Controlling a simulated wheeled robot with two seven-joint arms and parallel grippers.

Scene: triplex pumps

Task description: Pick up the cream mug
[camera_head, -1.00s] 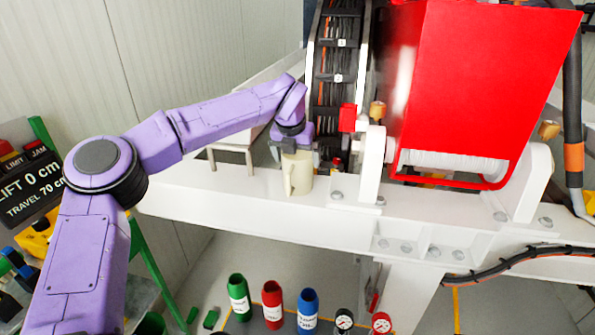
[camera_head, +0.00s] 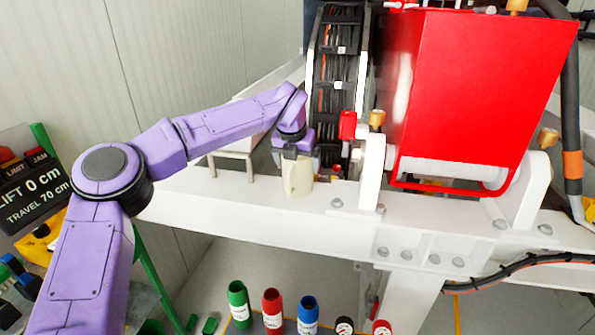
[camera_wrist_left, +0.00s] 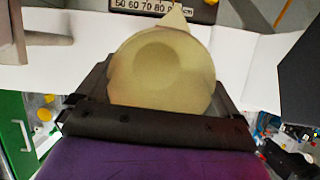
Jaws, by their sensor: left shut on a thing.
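The cream mug (camera_head: 298,180) is upright at the white beam (camera_head: 240,207), left of the red housing. My left gripper (camera_head: 296,157) comes down on it from above and is shut on it. In the left wrist view the mug (camera_wrist_left: 165,72) fills the space between the fingers of the left gripper (camera_wrist_left: 163,88), with its handle pointing away, toward the top. I cannot tell whether its base touches the beam. My right gripper is not in view.
A red housing (camera_head: 482,90) stands right of the mug, and a dark cable chain (camera_head: 338,75) rises behind it. Green (camera_head: 238,303), red (camera_head: 272,310) and blue (camera_head: 307,314) bottles stand below the beam. A pale bracket (camera_head: 232,158) is left of the mug.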

